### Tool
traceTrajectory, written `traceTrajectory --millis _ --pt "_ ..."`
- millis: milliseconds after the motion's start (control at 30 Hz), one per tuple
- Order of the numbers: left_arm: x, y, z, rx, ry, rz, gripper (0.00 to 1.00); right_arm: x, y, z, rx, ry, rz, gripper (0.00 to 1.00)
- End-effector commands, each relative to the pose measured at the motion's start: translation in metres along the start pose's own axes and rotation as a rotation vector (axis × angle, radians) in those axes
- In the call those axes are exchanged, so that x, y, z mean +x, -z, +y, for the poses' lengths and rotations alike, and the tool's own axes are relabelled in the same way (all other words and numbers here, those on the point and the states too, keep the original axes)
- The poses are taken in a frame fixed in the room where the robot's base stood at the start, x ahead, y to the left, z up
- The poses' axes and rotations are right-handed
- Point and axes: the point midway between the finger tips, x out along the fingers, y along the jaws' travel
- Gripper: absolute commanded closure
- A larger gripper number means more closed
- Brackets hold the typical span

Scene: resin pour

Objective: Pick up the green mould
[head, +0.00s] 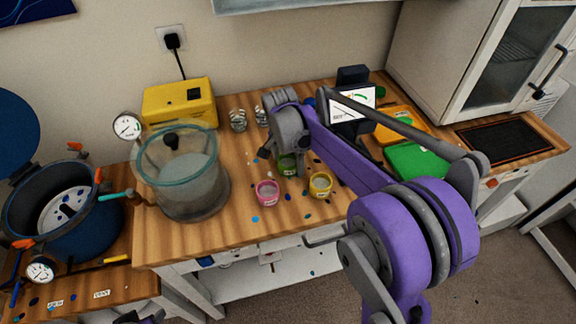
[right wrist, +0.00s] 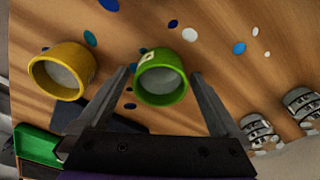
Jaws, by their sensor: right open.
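The green mould (right wrist: 160,78) is a small round cup with a pale inside. In the right wrist view it lies between the two fingers of my right gripper (right wrist: 163,75), with a gap on each side. In the head view the green mould (head: 287,165) is partly hidden under my right gripper (head: 284,158). My right gripper is open and points down at it. I cannot tell whether the fingers touch it. My left gripper cannot be made out in the head view.
A yellow mould (head: 320,185) and a pink mould (head: 267,193) stand close by. A glass vacuum chamber (head: 190,200) is to the left. Coloured spots dot the wooden bench.

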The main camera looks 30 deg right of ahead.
Motion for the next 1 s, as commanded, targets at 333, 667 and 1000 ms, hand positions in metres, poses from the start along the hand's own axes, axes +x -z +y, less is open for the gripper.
traceTrajectory --millis 333,667,1000 --pt "0.000 0.000 0.000 0.000 0.000 0.000 0.50 -0.001 0.000 0.000 0.000 0.000 0.000 0.47" --pt "0.000 0.000 0.000 0.000 0.000 0.000 0.50 -0.001 0.000 0.000 -0.001 0.000 0.000 0.87" --pt "-0.002 0.002 0.000 0.000 0.000 0.001 0.50 -0.030 0.003 0.000 0.000 0.000 0.000 0.88"
